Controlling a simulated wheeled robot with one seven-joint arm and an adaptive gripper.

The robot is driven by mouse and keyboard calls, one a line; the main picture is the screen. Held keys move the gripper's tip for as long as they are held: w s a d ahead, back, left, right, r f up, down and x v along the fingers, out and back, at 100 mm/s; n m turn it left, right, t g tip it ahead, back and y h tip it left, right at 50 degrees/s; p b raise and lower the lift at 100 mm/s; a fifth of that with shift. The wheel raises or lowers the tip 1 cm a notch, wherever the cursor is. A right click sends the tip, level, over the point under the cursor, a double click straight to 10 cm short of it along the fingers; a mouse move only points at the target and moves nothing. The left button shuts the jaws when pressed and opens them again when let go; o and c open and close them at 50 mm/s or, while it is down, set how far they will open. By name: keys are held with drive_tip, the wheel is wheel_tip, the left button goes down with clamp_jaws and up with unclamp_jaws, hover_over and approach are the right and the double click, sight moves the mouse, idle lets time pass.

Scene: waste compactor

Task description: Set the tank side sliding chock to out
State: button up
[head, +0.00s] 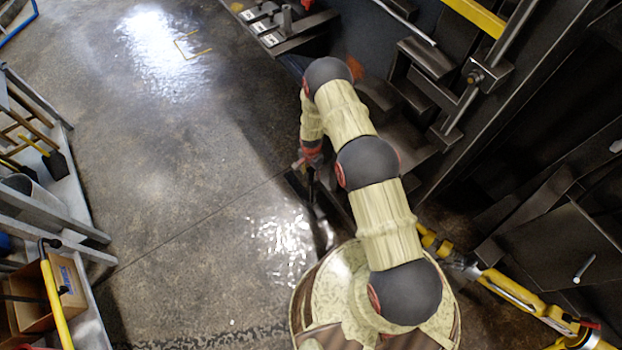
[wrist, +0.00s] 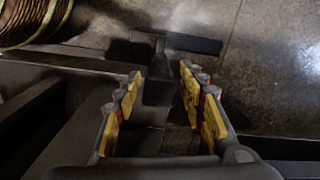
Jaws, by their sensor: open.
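My gripper (wrist: 160,80) is open in the wrist view, its two yellow-padded fingers apart with nothing held between them. Dark blocky metal parts lie beyond and below the fingers, among them a flat dark bar (wrist: 195,43) on the floor and a dark block (wrist: 130,50) beside it. I cannot tell for sure which part is the tank side sliding chock. In the head view my gripper (head: 313,178) is small and low beside the machine's edge, partly hidden by my arm. Whether a finger touches any part cannot be seen.
The dark compactor frame (head: 480,130) fills the right side, with a yellow bar (head: 475,15) at its top. Yellow cylinders (head: 530,300) lie at the lower right. A shelf with a cardboard box (head: 68,290) stands at the left. The concrete floor between is clear.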

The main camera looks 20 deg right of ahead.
sight(311, 179)
wheel_tip(311, 179, down, 7)
drive_tip(key=shift+r+b, duration=0.1)
drive_tip(key=shift+b, duration=1)
drive_tip(key=shift+c, duration=0.7)
clamp_jaws()
